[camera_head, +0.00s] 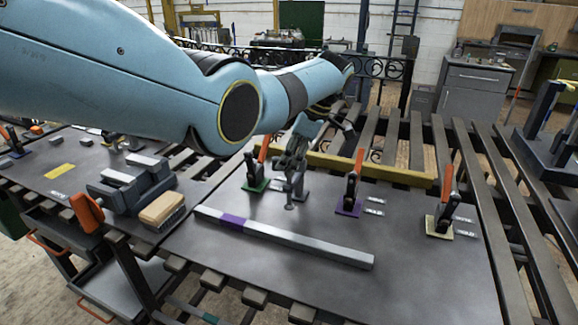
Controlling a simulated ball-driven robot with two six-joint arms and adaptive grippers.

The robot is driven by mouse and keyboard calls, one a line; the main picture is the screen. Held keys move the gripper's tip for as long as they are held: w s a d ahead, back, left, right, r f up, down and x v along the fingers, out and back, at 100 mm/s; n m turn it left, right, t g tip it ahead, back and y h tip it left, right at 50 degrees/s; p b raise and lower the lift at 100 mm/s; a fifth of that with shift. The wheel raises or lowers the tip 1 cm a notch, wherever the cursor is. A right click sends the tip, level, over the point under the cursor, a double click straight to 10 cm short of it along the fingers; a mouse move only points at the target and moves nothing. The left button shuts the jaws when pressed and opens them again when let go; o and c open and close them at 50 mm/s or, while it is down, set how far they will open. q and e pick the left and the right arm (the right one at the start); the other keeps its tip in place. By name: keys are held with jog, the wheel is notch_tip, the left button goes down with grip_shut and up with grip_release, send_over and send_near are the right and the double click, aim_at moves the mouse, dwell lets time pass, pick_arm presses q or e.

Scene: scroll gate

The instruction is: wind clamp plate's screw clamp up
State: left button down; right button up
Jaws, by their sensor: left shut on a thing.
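My left arm reaches in from the left across the top of the view, and its gripper (298,150) points down over the dark metal clamp plate (420,280). The gripper is shut on the upper part of a small grey screw clamp (290,189), which stands upright on the plate with a round foot at its lower end. The fingers overlap the clamp's top, so its handle is hard to make out. A grey square bar (310,246) with a purple band lies on the plate in front of the clamp. My right gripper is not in view.
Toggle clamps with orange handles stand on green (253,170), purple (351,190) and yellow (441,215) bases. A grey vise (135,187) and a brush-like wooden block (162,209) sit at the left. A yellow rail (385,173) runs behind. The front right of the plate is clear.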

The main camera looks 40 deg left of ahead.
pick_arm(q)
jog(key=shift+s+d+f+n, duration=0.1)
jog(key=shift+s+f+n, duration=0.1)
jog(key=shift+n, duration=0.1)
dwell(0.4)
jog(key=c, duration=1.2)
grip_release()
jog(key=shift+w, duration=0.2)
jog(key=shift+c, duration=0.2)
jog(key=shift+r, duration=0.1)
jog(key=v, duration=1.2)
jog(key=shift+w, duration=0.15)
